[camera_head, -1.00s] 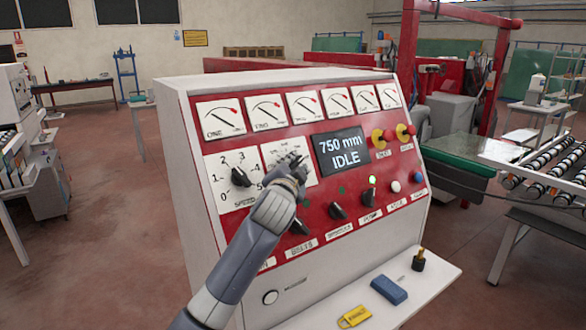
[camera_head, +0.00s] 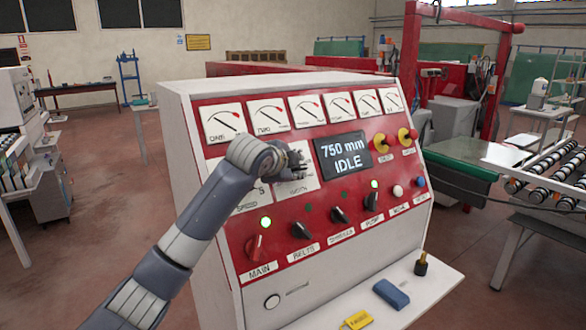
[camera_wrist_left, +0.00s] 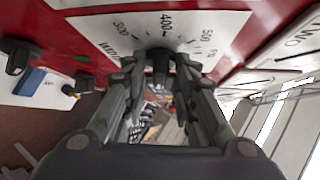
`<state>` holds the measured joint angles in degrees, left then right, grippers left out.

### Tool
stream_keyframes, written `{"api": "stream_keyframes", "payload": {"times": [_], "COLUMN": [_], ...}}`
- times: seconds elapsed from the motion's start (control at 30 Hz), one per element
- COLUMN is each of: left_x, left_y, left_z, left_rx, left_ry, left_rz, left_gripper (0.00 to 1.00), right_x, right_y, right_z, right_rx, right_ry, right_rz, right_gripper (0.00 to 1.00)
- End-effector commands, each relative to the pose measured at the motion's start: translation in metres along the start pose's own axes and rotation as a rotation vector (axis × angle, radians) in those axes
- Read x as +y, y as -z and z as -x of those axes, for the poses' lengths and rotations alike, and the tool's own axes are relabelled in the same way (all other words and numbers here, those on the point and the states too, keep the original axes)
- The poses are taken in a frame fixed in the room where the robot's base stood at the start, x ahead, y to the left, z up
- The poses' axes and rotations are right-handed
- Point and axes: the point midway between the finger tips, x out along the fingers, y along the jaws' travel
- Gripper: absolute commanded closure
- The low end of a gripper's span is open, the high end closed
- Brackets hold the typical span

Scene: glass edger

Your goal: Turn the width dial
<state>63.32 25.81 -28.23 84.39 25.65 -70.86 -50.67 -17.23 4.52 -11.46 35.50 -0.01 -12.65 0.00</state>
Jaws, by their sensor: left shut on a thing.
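The width dial's white scale plate (camera_head: 308,184) is on the red panel, left of the display, largely hidden by my gripper in the head view. In the left wrist view the plate (camera_wrist_left: 118,30) shows marks 300, 400 and 500. My left gripper (camera_head: 293,166) is at the dial. In the left wrist view its fingers (camera_wrist_left: 158,80) are shut around the dark dial knob (camera_wrist_left: 159,60), which lines up near the 400 mark. The display (camera_head: 342,153) reads "750 mm IDLE". My right gripper is not in view.
The speed dial plate (camera_head: 254,199) is mostly behind my left arm. Several knobs and buttons line the panel's lower row. A blue block (camera_head: 391,294) and a yellow tag (camera_head: 357,320) lie on the shelf.

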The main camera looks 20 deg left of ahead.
Motion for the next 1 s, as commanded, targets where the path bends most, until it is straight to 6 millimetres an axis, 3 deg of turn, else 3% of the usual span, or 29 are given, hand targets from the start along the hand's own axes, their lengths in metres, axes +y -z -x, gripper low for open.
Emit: {"api": "stream_keyframes", "payload": {"times": [0.47, 0.5, 0.87, 1.0], "left_x": [-0.002, -0.002, -0.001, -0.002], "left_y": [0.001, 0.001, 0.001, 0.000], "left_z": [0.001, 0.001, 0.001, 0.010], "left_rx": [0.003, 0.003, 0.001, 0.001], "left_ry": [-0.007, -0.007, -0.009, -0.008], "left_rz": [-0.009, -0.009, -0.009, -0.010], "left_gripper": [0.98, 0.67, 0.67, 0.67], "right_x": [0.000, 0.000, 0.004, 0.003], "right_y": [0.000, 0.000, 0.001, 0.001], "right_z": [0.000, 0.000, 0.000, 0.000], "right_rx": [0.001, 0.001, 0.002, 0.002], "right_ry": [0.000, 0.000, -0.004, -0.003], "right_rz": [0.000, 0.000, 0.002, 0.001], "right_gripper": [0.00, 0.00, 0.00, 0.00]}}
